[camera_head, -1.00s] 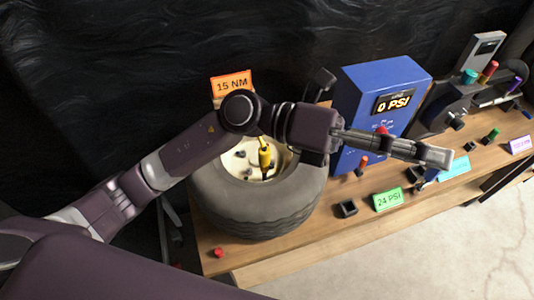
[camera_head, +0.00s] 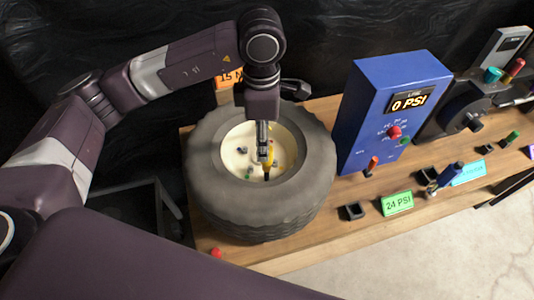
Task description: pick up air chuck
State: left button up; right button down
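My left gripper (camera_head: 265,155) points down into the hub of the tyre (camera_head: 215,205). A yellow tool (camera_head: 270,152) with a dark tip stands in the hub, right at the fingertips and partly hidden by them. I cannot tell whether the fingers hold it or are only beside it. No object is clearly labelled as the air chuck. A blue-handled piece (camera_head: 451,175) with a metallic end lies tilted by a black holder, near the light blue sign. A red-topped tool (camera_head: 371,165) stands beside the blue box. My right gripper is not in view.
The blue box (camera_head: 365,115) reads 0 PSI and has red and green knobs. A green 24 PSI sign (camera_head: 397,203) and an empty black holder (camera_head: 352,211) are at the bench's front. Dark equipment (camera_head: 450,110) stands at the right. Small coloured pieces lie in the hub.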

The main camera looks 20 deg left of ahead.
pick_arm(q)
jog(key=shift+s+f+p, duration=0.1)
jog(key=shift+f+p, duration=0.25)
jog(key=shift+f, duration=0.05)
jog(key=f+p, duration=0.2)
jog(key=f, duration=0.1)
jog(key=shift+d+f, duration=0.25)
jog(key=shift+d, duration=0.1)
jog(key=shift+f, duration=0.55)
grip_shut()
